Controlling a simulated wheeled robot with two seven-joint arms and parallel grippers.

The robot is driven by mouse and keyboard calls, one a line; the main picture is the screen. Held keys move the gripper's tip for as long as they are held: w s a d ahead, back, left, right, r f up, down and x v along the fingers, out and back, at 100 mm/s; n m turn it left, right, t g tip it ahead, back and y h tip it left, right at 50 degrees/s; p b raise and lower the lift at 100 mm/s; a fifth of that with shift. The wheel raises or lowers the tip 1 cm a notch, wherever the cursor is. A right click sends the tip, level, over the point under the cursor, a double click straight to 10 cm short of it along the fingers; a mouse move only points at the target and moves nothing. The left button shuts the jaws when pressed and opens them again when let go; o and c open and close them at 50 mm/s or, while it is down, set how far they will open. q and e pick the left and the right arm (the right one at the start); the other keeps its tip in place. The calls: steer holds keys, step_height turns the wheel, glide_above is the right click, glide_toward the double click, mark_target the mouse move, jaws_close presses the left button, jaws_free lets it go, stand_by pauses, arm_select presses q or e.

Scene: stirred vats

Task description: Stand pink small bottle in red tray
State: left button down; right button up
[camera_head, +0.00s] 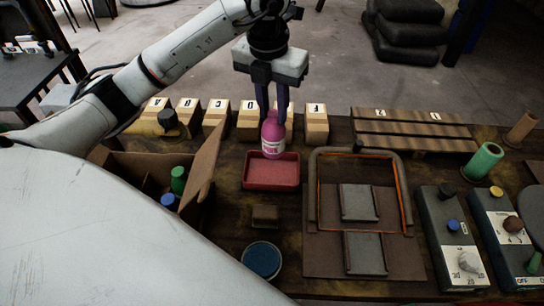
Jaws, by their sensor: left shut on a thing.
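The pink small bottle (272,138) is upright with a pale label, at the back part of the red tray (271,178). My left gripper (272,112) points down and is shut on the upper part of the bottle. The bottle's base overlaps the tray's back edge in the picture. I cannot tell whether it touches the tray floor or hangs just above it. The front part of the tray is empty. My right gripper is not in view.
Lettered wooden blocks (317,124) stand behind the tray. An open cardboard box (205,160) with bottles is at left. A brown block (265,215) and a blue-topped round dish (262,261) lie in front. A framed board (320,262) and control boxes (437,215) are at right.

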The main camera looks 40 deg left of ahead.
mark_target(272, 140)
arm_select(q)
steer(key=shift+w+a+f+n, duration=0.15)
steer(key=shift+a+n, duration=0.15)
steer(key=shift+n, duration=0.7)
step_height(272, 140, down, 10)
steer(key=shift+r+p, duration=0.15)
steer(key=shift+p, duration=0.25)
steer(key=c, duration=1.5)
jaws_free()
steer(key=shift+o, duration=0.2)
steer(key=r, duration=0.4)
steer(key=s+r, duration=0.1)
steer(key=r, duration=0.7)
steer(key=shift+s+d, duration=0.2)
steer(key=shift+b, duration=0.3)
